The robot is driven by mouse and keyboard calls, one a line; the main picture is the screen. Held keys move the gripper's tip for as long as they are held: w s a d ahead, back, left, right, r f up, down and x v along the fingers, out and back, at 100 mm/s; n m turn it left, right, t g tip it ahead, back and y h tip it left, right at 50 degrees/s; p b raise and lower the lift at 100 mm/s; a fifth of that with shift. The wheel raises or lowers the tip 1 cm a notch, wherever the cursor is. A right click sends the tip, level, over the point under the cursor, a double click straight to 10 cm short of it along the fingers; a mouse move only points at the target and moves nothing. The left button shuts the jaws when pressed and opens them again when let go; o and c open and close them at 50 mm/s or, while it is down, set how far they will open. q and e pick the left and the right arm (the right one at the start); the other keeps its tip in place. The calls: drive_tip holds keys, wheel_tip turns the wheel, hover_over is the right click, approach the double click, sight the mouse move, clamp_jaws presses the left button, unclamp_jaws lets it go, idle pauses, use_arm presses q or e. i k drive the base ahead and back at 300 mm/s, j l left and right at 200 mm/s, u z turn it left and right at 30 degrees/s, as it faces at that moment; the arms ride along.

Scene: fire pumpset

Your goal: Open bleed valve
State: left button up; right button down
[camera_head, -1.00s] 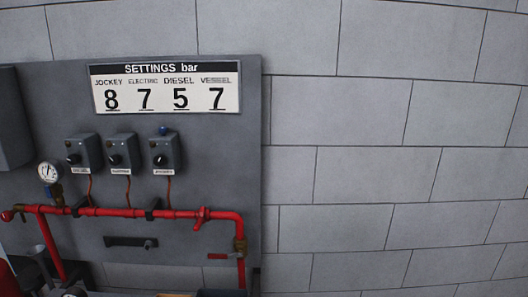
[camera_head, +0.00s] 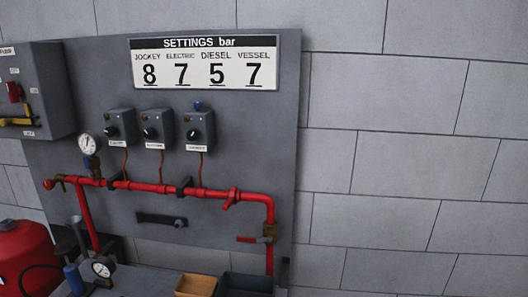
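A red pipe (camera_head: 155,187) runs across the grey panel and bends down at the right. A red valve handle (camera_head: 231,198) sits on its right part. A brass valve with a red lever (camera_head: 248,239) is on the descending pipe, its lever pointing left. A small red-tipped fitting (camera_head: 50,184) is at the pipe's left end. No label shows which of these is the bleed valve. Neither gripper is in view.
A grey box (camera_head: 40,88) with red and yellow handles juts out at upper left. Three switch boxes (camera_head: 155,128) and a gauge (camera_head: 88,145) are above the pipe. A red tank (camera_head: 22,252) and open bins (camera_head: 196,285) stand below. Blank wall (camera_head: 400,150) fills the right.

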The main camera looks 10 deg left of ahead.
sight(48, 184)
drive_tip(key=u, duration=1.55)
drive_tip(key=j+z, duration=0.15)
drive_tip(key=z, duration=0.2)
drive_tip(key=i+j+z, duration=0.1)
drive_tip(key=z, duration=0.25)
drive_tip(key=i+j+z, duration=0.1)
drive_tip(key=j+z, duration=0.3)
drive_tip(key=j, duration=0.75)
drive_tip(key=j+z, duration=0.4)
drive_tip(key=j, duration=1.4)
drive_tip(key=k+j, duration=0.1)
drive_tip(key=j, duration=0.6)
drive_tip(key=j+z, duration=0.1)
drive_tip(key=j, duration=0.55)
drive_tip(key=k+j, duration=0.15)
drive_tip(key=j, duration=0.5)
